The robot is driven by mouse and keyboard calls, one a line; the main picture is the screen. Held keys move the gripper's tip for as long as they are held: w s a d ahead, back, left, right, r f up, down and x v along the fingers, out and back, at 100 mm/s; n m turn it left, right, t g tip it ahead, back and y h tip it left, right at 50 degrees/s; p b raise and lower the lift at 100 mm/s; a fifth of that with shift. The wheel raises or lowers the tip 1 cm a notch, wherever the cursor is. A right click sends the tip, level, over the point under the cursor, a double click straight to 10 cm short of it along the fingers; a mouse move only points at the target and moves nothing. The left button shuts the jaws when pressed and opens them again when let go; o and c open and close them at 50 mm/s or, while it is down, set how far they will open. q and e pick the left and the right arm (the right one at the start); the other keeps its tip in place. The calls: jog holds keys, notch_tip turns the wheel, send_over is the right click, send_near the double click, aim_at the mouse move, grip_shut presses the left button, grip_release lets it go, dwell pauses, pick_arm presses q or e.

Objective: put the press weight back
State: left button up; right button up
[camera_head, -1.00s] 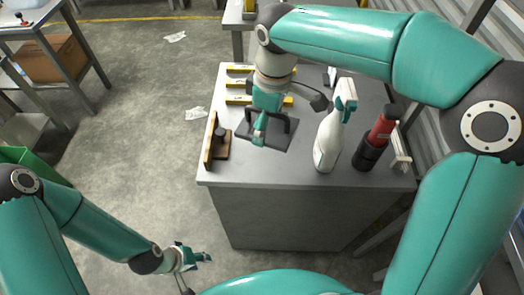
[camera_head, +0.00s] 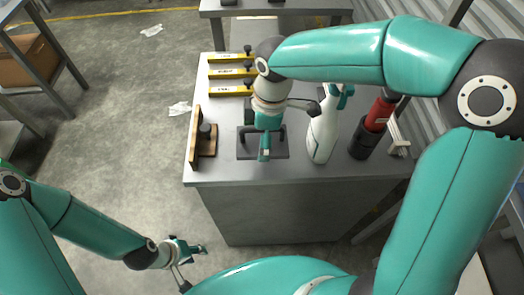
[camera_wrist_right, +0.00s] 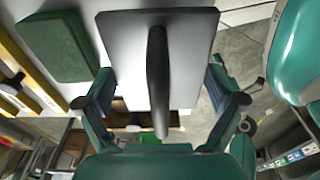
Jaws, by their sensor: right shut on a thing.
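The press weight (camera_head: 247,150) is a dark flat plate with a bar handle, over the front middle of the grey bench; I cannot tell whether it touches the top. My right gripper (camera_head: 265,153) is above it, shut on its handle. In the right wrist view the plate (camera_wrist_right: 190,45) looks light grey, and its black handle (camera_wrist_right: 157,80) runs between the fingers of my right gripper (camera_wrist_right: 160,98). My left gripper (camera_head: 195,262) is open and empty, low at the left, away from the bench.
On the bench (camera_head: 230,172) are a wooden stand (camera_head: 196,140) at left, yellow bars (camera_head: 230,73) behind, a white spray bottle (camera_head: 322,137) and a red-and-black cylinder (camera_head: 374,125) at right. A green block (camera_wrist_right: 65,45) shows in the right wrist view.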

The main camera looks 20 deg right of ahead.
jog(key=shift+f, duration=2.95)
jog(key=shift+b, duration=0.3)
jog(key=o, duration=1.4)
jog(key=shift+f, duration=0.15)
jog(key=r, duration=0.4)
jog(key=r+p, duration=0.1)
jog(key=r, duration=0.3)
jog(key=d+r, duration=0.1)
jog(key=r, duration=0.3)
jog(key=shift+s+d+r, duration=0.1)
jog(key=shift+s+r, duration=0.05)
jog(key=shift+s, duration=0.05)
